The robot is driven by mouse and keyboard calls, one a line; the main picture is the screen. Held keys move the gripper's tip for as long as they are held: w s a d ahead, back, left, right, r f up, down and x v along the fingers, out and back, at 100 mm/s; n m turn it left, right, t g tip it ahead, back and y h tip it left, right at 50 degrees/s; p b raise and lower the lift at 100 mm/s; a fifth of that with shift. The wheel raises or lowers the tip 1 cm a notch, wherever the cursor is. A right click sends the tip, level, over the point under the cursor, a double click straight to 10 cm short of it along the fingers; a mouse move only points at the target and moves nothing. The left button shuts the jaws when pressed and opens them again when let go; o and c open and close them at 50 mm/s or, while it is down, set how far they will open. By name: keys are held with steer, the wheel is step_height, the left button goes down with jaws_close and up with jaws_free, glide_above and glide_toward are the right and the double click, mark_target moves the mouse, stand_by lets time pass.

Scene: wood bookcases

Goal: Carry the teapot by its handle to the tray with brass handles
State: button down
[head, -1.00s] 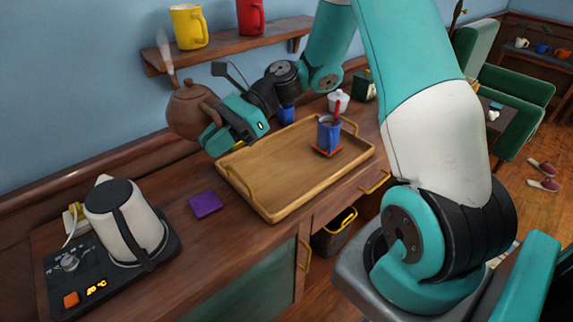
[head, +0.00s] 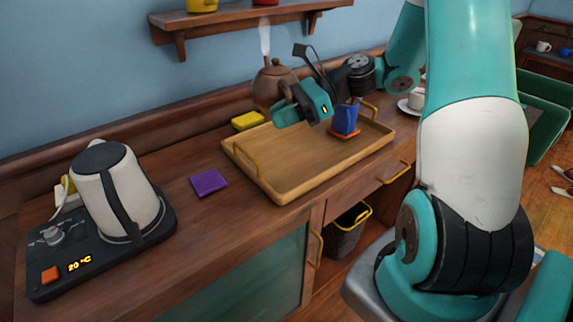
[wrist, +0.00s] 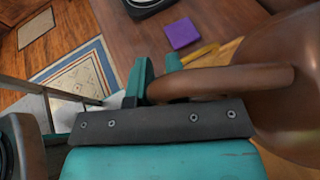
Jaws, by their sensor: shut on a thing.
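The brown teapot (head: 268,86) is held up near the tray's back left edge in the head view, with steam rising from its spout. The wooden tray (head: 295,165) with brass handles lies on the counter, below and in front of the teapot. My gripper partly hides the teapot's right side. The exact height above the tray is hard to tell.
A blue mug (head: 347,118) stands on an orange coaster (head: 345,134) in the tray's right back part; the tray's left and front are bare. A shelf (head: 240,20) hangs above.

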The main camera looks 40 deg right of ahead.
step_height(320, 180, down, 12)
steer(key=shift+f+b, duration=0.2)
steer(key=shift+b, duration=0.65)
steer(key=c, duration=1.1)
jaws_free()
steer(key=shift+f, duration=0.15)
steer(key=v, duration=1.2)
steer(key=shift+r+p, duration=0.25)
steer(key=shift+p, duration=0.1)
steer(key=shift+w+a, duration=0.1)
